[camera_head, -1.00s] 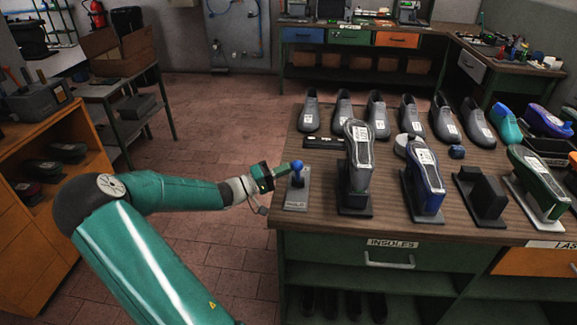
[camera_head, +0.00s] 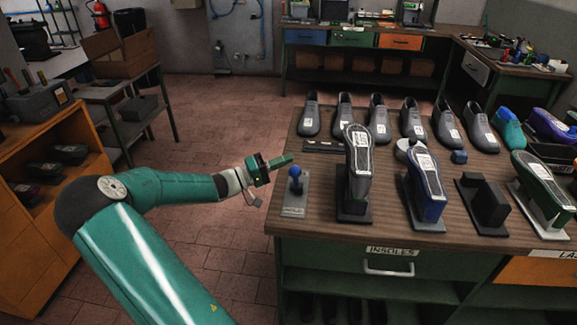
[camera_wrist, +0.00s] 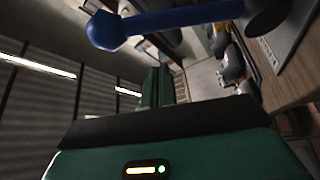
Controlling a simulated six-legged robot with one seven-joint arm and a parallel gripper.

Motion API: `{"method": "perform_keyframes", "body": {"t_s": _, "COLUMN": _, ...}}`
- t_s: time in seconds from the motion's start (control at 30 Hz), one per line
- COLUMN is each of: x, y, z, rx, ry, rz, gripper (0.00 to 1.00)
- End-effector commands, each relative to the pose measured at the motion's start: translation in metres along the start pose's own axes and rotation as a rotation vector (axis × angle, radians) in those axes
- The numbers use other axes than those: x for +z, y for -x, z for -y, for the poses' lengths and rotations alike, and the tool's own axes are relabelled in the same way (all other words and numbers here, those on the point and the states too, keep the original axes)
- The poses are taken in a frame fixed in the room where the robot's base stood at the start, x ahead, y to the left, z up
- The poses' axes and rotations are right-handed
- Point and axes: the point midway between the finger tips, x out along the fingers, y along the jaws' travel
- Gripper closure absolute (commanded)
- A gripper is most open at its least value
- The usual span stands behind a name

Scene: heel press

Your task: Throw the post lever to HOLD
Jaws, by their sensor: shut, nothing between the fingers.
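The post lever (camera_head: 295,173) has a blue ball knob and stands on a grey labelled plate (camera_head: 294,210) at the left front corner of the bench. In the wrist view the blue lever (camera_wrist: 180,19) crosses the top of the picture, with its knob at the left and dark pivot at the right. My gripper (camera_head: 290,159) is shut and empty, with its tips just above and behind the knob in the head view. I cannot tell whether it touches the lever. The lettering on the plate is too small to read.
Shoe forms on stands, the nearest a grey-soled one (camera_head: 359,165), stand right of the lever. A row of grey shoes (camera_head: 378,122) lines the bench's back. A drawer labelled INSOLES (camera_head: 340,264) is below. Open floor (camera_head: 215,125) lies left of the bench.

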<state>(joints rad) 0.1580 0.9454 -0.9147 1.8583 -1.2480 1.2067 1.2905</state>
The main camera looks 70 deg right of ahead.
Motion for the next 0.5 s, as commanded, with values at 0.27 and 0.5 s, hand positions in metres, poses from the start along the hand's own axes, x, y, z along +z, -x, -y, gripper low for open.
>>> {"method": "perform_keyframes", "body": {"t_s": 0.27, "x": 0.001, "y": 0.061, "z": 0.003, "rx": -0.003, "ry": 0.002, "rz": -0.007, "gripper": 1.0}}
{"method": "perform_keyframes", "body": {"t_s": 0.5, "x": 0.002, "y": 0.093, "z": 0.003, "rx": -0.003, "ry": 0.002, "rz": -0.004, "gripper": 1.0}}
